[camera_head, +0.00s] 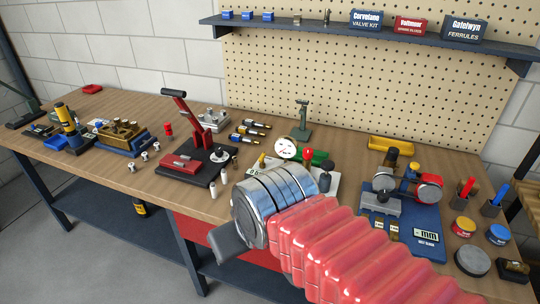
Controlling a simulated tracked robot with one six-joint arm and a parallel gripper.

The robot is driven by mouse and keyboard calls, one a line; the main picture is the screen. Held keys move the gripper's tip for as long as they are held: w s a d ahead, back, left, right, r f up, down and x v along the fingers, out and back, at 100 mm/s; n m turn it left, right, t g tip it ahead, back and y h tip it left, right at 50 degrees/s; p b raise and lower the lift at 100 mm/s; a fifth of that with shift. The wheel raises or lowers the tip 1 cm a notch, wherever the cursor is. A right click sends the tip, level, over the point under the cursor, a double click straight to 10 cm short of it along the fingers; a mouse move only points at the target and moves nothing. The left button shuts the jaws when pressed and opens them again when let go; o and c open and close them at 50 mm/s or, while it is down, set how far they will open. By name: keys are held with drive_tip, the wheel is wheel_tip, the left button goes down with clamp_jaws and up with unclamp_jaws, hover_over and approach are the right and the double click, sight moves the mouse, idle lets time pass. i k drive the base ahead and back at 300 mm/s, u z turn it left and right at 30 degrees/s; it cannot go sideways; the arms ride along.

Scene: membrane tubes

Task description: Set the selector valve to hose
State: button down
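My arm, with its red ribbed sleeve and shiny metal wrist, reaches in from the lower right. My gripper (228,243) shows as a grey block at the lower left of the wrist, over the bench's front edge. Its fingertips are not clear, so I cannot tell whether it is open or shut. Behind the wrist stands a light-plated station with a round white gauge (286,148), a red-topped part (308,154), a green part (321,160) and a dark knob-like part (325,180). My wrist hides much of this station. I cannot tell which part is the selector valve, and no hose label is readable.
The wooden bench (180,208) is crowded. A lever press with a red handle (182,108) stands left of the station. A blue-based measuring device (425,222) stands right, near cups of pens and small tins. A shelf (370,37) hangs on the pegboard behind.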

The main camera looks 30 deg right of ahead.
sight(261, 160)
drive_tip(key=u, duration=0.05)
drive_tip(key=i, duration=1)
drive_tip(key=z, duration=0.05)
